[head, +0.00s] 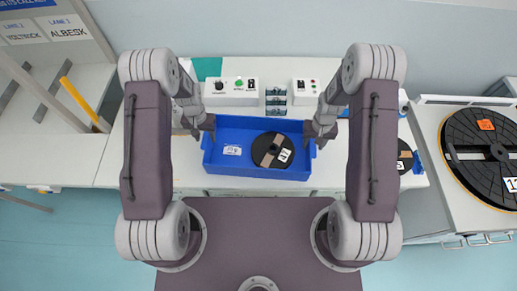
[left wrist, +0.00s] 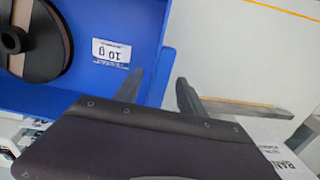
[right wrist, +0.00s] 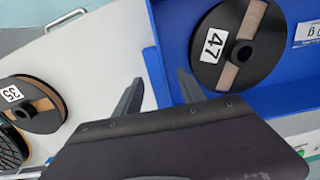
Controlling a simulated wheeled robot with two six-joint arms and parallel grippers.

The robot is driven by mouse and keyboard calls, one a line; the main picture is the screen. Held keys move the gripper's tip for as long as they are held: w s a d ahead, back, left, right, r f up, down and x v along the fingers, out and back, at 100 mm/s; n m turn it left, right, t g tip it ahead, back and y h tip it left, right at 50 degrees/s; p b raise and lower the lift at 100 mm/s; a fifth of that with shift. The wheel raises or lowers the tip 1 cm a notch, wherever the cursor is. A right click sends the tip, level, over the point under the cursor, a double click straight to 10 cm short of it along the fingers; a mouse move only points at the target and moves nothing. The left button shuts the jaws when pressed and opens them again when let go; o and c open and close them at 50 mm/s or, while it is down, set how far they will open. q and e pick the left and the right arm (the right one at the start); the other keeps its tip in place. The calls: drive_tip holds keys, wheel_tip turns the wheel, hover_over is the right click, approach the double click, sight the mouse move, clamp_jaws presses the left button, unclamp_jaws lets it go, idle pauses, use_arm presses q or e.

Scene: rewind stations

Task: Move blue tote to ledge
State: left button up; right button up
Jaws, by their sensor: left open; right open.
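The blue tote (head: 232,172) sits upright on the white bench in front of me. It holds a black reel (head: 262,158) labelled 47 and a white card (head: 232,150). My left gripper (head: 208,138) is open at the tote's left end; in the left wrist view its fingers (left wrist: 158,95) stand on either side of the end wall with its blue lug (left wrist: 167,72). My right gripper (head: 314,140) is open at the right end; in the right wrist view its fingers (right wrist: 158,95) straddle the lug (right wrist: 150,68). Contact is unclear. I cannot tell which surface is the ledge.
Control boxes (head: 231,92) (head: 305,92) and a small stack (head: 276,101) stand behind the tote. Another reel (head: 405,160) lies to its right. A large reel (head: 480,150) lies on the right-hand station. A yellow bar (head: 78,97) is at the left.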

use_arm(q)
drive_tip(key=shift+d+f, duration=0.1)
drive_tip(key=shift+f, duration=0.5)
use_arm(e)
drive_tip(key=shift+d+f, duration=0.1)
drive_tip(key=shift+f, duration=0.6)
use_arm(q)
clamp_jaws()
use_arm(e)
clamp_jaws()
use_arm(q)
drive_tip(key=shift+r, duration=0.1)
use_arm(e)
drive_tip(key=shift+r, duration=0.15)
